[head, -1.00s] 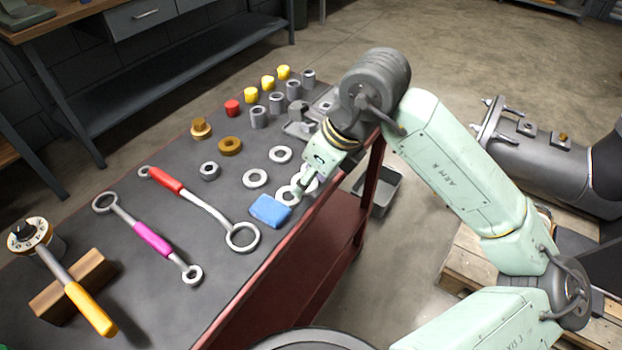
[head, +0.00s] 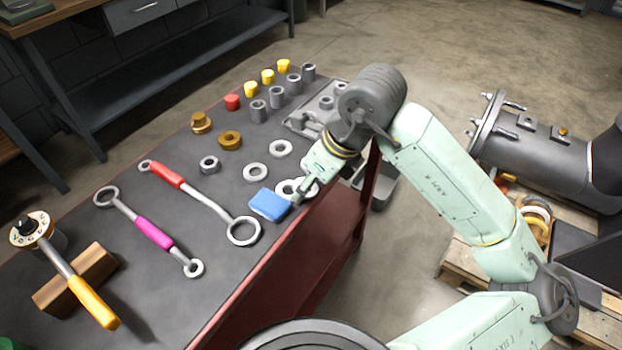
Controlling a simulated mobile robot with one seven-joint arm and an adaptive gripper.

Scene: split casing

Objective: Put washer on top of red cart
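The red cart (head: 318,238) has a dark grey top with a red edge and red legs. Pale ring-shaped washers lie flat on its top: one at the middle right (head: 255,172), one further back (head: 280,148), and one by the right edge (head: 284,187) partly hidden by my gripper. My gripper (head: 297,198) points down at this last washer, close to the cart's right edge. Its fingertips are small and partly blocked, so I cannot tell whether they are open or touch the washer.
A blue block (head: 269,205) lies right beside my fingertips. A tray (head: 308,122) with parts sits at the far right corner. Nuts, spacers and yellow caps stand further back. Wrenches (head: 153,233) and a wooden block (head: 75,278) lie to the left. Bare top shows between them.

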